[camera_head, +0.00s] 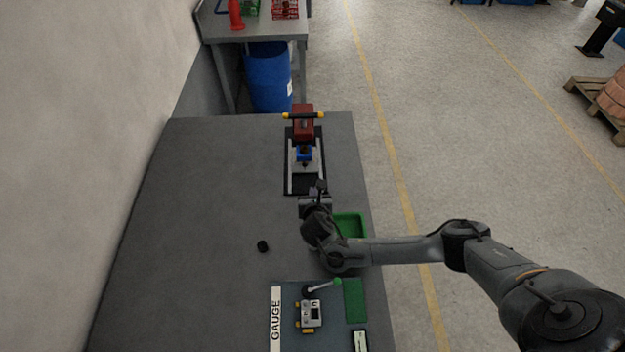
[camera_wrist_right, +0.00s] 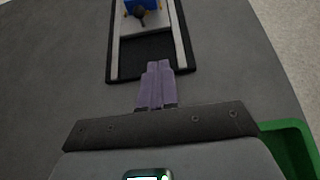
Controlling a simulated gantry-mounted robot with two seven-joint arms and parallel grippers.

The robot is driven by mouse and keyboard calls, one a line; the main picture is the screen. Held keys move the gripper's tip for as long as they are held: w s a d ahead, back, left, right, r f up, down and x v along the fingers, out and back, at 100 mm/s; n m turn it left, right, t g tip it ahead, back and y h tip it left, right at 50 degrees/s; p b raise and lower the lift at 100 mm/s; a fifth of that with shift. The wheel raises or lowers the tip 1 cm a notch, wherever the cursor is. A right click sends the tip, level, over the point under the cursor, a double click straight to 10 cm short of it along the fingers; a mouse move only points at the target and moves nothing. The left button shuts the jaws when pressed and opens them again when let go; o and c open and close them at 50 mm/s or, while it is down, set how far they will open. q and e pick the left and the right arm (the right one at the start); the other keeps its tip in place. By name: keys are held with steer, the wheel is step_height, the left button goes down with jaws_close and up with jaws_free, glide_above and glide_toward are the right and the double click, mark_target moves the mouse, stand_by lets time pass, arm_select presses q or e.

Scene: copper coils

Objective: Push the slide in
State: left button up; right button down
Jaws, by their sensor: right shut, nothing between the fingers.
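The slide, a pale plate with a blue block on it (camera_head: 304,154), sits on two light rails over a black base (camera_head: 289,187) on the grey table. A dark red unit (camera_head: 303,120) with a yellow-ended bar stands at the far end of the rails. In the right wrist view the slide's near part (camera_wrist_right: 146,22) shows between the rails, with a dark knob on top. My right gripper (camera_head: 318,190) is at the near end of the base; its shut, empty fingers (camera_wrist_right: 157,68) point towards the slide, with a gap between. My left gripper is not in view.
A green tray (camera_head: 351,222) is beside my right wrist. A small black cylinder (camera_head: 262,246) lies on the table. A gauge station (camera_head: 311,313) with a green-tipped lever is at the front. The table's left part is clear.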

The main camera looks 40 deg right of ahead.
arm_select(q)
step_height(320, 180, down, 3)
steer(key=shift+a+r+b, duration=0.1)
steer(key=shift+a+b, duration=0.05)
steer(key=shift+b, duration=0.9)
arm_select(e)
glide_toward(312, 171)
steer(key=x, duration=0.4)
steer(key=shift+w+f, duration=0.1)
steer(key=shift+f, duration=0.5)
steer(key=shift+w+d+r, duration=0.1)
steer(key=shift+w+d, duration=0.4)
steer(key=shift+w, duration=0.05)
